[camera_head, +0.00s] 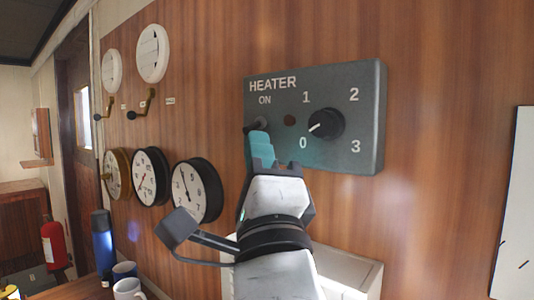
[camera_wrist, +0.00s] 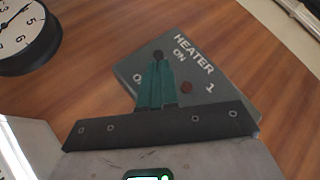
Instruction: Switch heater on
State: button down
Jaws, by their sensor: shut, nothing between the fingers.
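The grey heater panel (camera_head: 350,85) is mounted on the wooden wall and shows in the wrist view (camera_wrist: 130,70). Its toggle switch (camera_head: 262,122) sits under the word ON. In the wrist view the dark tip of the switch (camera_wrist: 158,54) shows just beyond my fingertips. My gripper (camera_head: 259,137), with teal fingers, is shut and empty right at the switch; in the wrist view its fingers (camera_wrist: 157,70) are together. I cannot tell whether they touch the switch. The lower part of the switch is hidden. A dark reddish lamp (camera_head: 289,121) looks unlit. The black knob (camera_head: 326,124) points toward 0.
Several round gauges, such as the black-rimmed one (camera_head: 196,190), hang left of the panel. A blue bottle (camera_head: 103,245) and mugs (camera_head: 128,289) stand at lower left. A white box (camera_head: 350,270) is below the panel. Wall to the panel's right is clear up to a white board (camera_head: 516,200).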

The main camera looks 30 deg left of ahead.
dwell(0.4)
jog(key=shift+s+r+m+h, duration=0.15)
jog(key=shift+m+h, duration=0.15)
jog(key=shift+m, duration=0.2)
